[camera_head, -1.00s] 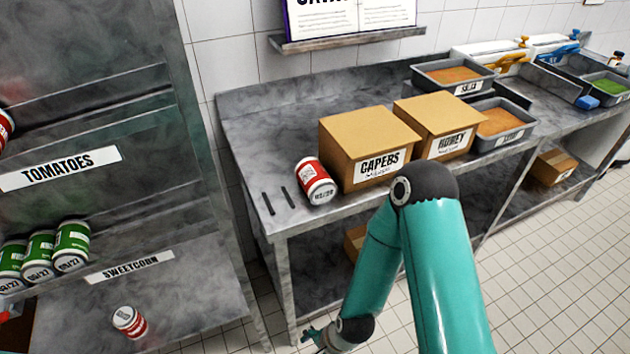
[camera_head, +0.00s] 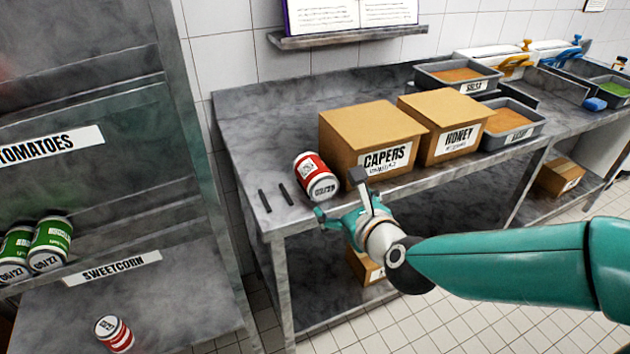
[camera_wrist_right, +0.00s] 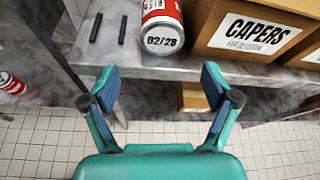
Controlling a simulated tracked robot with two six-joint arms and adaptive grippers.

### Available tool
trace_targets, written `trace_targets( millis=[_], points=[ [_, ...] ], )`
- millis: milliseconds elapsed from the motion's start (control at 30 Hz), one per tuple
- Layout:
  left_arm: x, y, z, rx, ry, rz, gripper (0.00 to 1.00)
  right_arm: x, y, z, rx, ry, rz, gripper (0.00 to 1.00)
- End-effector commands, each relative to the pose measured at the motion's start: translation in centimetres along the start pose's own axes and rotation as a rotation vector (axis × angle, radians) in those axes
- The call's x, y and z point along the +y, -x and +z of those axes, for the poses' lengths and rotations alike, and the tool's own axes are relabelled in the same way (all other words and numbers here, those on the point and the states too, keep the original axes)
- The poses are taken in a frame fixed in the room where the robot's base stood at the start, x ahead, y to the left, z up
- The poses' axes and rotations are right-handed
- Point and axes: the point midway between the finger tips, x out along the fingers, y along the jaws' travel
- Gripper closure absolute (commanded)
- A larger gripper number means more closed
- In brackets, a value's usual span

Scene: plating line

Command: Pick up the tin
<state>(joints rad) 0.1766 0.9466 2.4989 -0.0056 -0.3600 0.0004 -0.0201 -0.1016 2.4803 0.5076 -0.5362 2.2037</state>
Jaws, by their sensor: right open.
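A red and white tin (camera_head: 315,177) lies on its side on the metal counter, left of the capers box. Its end, marked 02/28, faces me in the right wrist view (camera_wrist_right: 161,27). My right gripper (camera_head: 340,198) is open and empty at the counter's front edge, just short of the tin. In the right wrist view its two fingers (camera_wrist_right: 159,82) are spread apart, with the tin beyond them, roughly centred. Another red and white tin (camera_head: 114,334) is on the lower shelf at the left. My left gripper is not in view.
The capers box (camera_head: 370,140) stands close on the tin's right, with the honey box (camera_head: 447,127) beside it. Two dark bars (camera_head: 265,200) lie left of the tin. Green tins (camera_head: 50,243) sit on the left rack. The counter behind the tin is clear.

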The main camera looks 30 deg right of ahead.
Motion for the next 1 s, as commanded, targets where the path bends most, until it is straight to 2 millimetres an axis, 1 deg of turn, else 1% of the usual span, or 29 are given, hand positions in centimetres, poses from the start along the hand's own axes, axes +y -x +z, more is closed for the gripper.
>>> trace_targets(
  millis=[100,400,533,767,867,1000],
  points=[
    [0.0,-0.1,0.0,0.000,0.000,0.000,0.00,0.0,-2.2,-0.2,0.006,0.002,0.001,0.13],
    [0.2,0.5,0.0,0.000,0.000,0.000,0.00,0.0,-8.3,-0.1,0.006,0.003,0.002,0.13],
    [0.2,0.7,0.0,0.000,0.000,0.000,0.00,0.0,-9.9,-0.1,0.005,0.002,0.001,0.13],
    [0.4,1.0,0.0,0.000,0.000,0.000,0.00,-0.1,-11.1,0.1,0.003,0.002,0.000,0.13],
    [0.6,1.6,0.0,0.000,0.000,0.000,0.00,-0.2,-12.1,0.2,0.005,0.002,0.001,0.13],
    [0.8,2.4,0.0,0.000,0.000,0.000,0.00,-0.3,-14.1,0.2,0.005,0.002,0.001,0.13]
  ],
)
